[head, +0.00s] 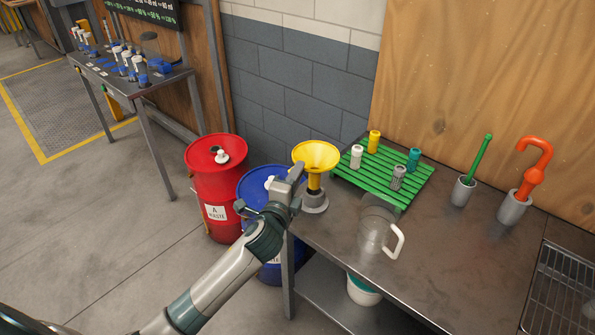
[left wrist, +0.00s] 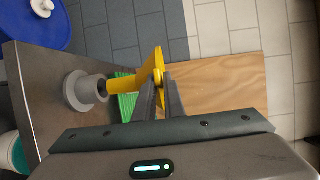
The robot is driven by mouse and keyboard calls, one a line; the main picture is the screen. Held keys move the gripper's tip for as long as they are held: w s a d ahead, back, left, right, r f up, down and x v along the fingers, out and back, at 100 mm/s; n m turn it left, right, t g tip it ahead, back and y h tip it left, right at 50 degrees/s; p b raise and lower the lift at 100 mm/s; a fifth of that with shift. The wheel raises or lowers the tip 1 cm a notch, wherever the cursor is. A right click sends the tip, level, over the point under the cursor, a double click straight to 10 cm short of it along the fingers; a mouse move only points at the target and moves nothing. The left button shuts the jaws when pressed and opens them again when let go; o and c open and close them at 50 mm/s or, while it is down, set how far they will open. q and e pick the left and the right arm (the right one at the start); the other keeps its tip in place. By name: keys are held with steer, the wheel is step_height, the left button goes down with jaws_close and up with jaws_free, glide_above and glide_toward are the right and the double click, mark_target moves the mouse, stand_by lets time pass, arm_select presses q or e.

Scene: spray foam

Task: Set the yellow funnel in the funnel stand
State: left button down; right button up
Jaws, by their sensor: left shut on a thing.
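The yellow funnel (head: 316,153) is upright with its wide mouth up, above the grey funnel stand (head: 314,204) at the left corner of the metal table. My left gripper (head: 297,172) is shut on the funnel's rim. In the left wrist view the fingers (left wrist: 160,92) pinch the rim of the funnel (left wrist: 158,65), and its spout points at the opening of the stand (left wrist: 78,92). The spout tip is very close to the stand's opening; I cannot tell whether it has entered. My right gripper is not in view.
A green slatted rack (head: 384,172) with several small bottles stands behind the stand. A clear jug (head: 375,238) stands to its right on the metal table (head: 425,265). Blue (head: 255,186) and red (head: 205,180) drums stand left of the table. Holders with green and orange items stand further right.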

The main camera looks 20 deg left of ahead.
arm_select(q)
steer(key=shift+f, duration=0.4)
steer(key=shift+f+b, duration=1.15)
steer(key=shift+f, duration=0.45)
stand_by(0.5)
stand_by(0.7)
steer(key=shift+f+b, duration=1.25)
steer(key=shift+f, duration=0.35)
stand_by(1.2)
steer(key=c, duration=1.8)
jaws_free()
steer(key=shift+s, duration=0.25)
steer(key=shift+s+a+p, duration=0.2)
steer(key=shift+s+p, duration=0.05)
steer(key=shift+s, duration=0.5)
steer(key=shift+s+a+p, duration=0.15)
steer(key=shift+s+p, duration=0.05)
steer(key=shift+s, duration=0.5)
steer(key=shift+s+a+p, duration=0.2)
steer(key=shift+s+p, duration=0.05)
steer(key=shift+s, duration=0.5)
